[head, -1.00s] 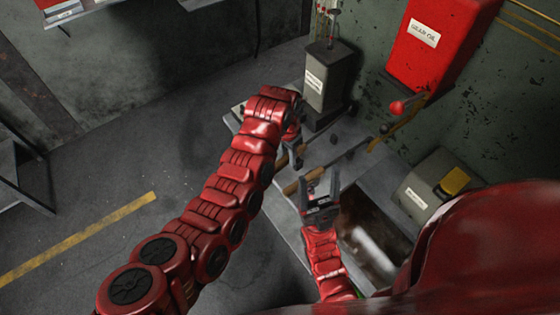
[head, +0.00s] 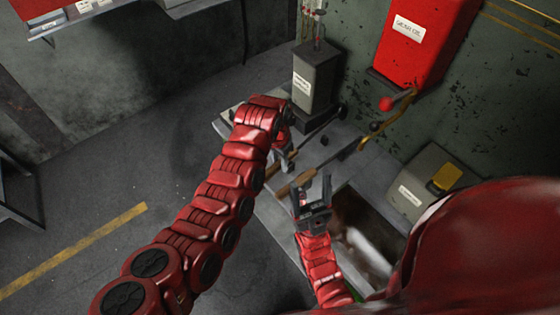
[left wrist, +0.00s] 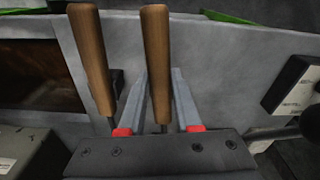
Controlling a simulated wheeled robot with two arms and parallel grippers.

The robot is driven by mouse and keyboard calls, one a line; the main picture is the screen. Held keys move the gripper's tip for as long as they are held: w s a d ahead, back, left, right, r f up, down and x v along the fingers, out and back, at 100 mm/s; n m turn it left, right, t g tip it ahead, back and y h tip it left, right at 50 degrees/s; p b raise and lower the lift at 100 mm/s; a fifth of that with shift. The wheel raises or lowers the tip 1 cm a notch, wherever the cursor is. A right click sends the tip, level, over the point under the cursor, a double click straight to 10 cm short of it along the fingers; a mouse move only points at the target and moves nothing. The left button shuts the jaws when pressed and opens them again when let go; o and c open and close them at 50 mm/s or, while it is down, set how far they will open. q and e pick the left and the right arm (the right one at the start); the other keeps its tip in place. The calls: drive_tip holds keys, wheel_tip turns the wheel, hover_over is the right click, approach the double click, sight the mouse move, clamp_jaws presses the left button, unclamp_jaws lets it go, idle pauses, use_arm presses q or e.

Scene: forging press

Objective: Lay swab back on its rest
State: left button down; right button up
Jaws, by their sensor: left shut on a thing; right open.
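Two long dark-rodded tools with wooden handles lie side by side over the bench. My right gripper (head: 313,197) is open and empty, near that handle. I cannot tell whether the held tool touches the bench.
The grey bench (head: 232,115) has a dark recessed tank (head: 362,222) at its near right. A tall grey labelled box (head: 316,78) stands at the back. A low grey box with a yellow part (head: 412,190) is at right. A red oil tank (head: 418,40) hangs on the wall.

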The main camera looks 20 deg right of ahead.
use_arm(q)
drive_tip(key=shift+s+a+f, duration=0.15)
drive_tip(key=shift+s+f, duration=0.2)
drive_tip(key=shift+s, duration=0.1)
drive_tip(key=shift+s+d+r+p, duration=0.1)
drive_tip(key=shift+s+d+p, duration=0.1)
drive_tip(key=shift+d+p, duration=0.25)
drive_tip(key=c, duration=0.9)
unclamp_jaws()
drive_tip(key=o, duration=0.4)
drive_tip(key=shift+s+r, duration=0.15)
drive_tip(key=shift+s, duration=0.05)
drive_tip(key=shift+w, duration=0.1)
drive_tip(key=shift+w+a, duration=0.1)
drive_tip(key=shift+a, duration=0.05)
